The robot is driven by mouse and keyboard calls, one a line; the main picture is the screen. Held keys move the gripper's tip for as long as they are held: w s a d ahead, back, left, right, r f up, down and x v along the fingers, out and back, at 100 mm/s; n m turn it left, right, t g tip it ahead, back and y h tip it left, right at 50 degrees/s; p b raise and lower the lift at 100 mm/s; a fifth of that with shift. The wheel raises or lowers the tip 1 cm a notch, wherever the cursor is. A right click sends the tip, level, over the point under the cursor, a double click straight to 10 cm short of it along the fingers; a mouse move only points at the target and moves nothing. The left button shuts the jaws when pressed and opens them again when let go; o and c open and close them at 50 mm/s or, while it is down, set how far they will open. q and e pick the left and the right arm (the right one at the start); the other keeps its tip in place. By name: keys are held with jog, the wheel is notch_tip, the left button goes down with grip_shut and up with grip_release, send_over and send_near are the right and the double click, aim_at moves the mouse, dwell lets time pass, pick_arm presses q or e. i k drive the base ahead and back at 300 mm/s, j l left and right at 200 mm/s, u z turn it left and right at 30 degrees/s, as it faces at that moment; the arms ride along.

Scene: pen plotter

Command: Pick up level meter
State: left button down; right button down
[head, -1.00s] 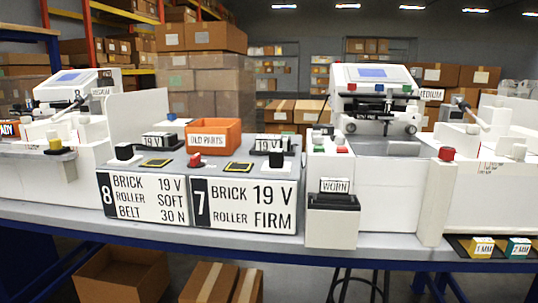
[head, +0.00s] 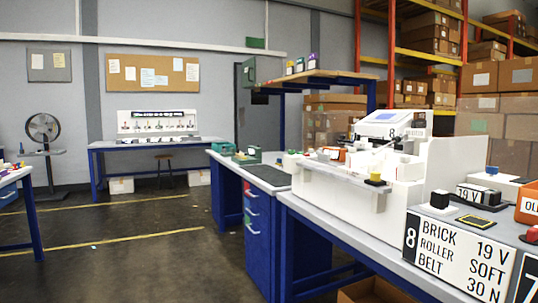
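I cannot pick out a level meter for certain in the head view. Small items, too small to name, lie around a green box (head: 248,156) on the blue workbench in the middle. Pen plotter number 8 (head: 387,130) stands on the long bench at the right, with a grey-blue screen on top. Neither of my grippers is in view.
The long bench (head: 330,231) runs along the right, with a sign reading brick 19 V, roller soft, belt 30 N (head: 458,258). A back table (head: 150,145) holds a display board. A blue-legged table (head: 35,205) is at the left edge. Floor (head: 150,245) between is open.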

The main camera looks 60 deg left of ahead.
aim_at(337, 154)
jog(key=u, duration=1.45)
jog(key=z, duration=0.4)
jog(key=j+z, duration=0.1)
jog(key=z, duration=0.3)
jog(key=j+z, duration=0.1)
jog(key=z, duration=0.65)
jog(key=j+z, duration=0.3)
jog(key=k+j+z, duration=0.15)
jog(key=j+z, duration=0.2)
jog(key=k+j+z, duration=0.1)
jog(key=j+z, duration=0.2)
jog(key=k+j+z, duration=0.3)
jog(key=j, duration=0.2)
jog(key=k+j+z, duration=0.55)
jog(key=k+j, duration=0.6)
jog(key=k, duration=0.05)
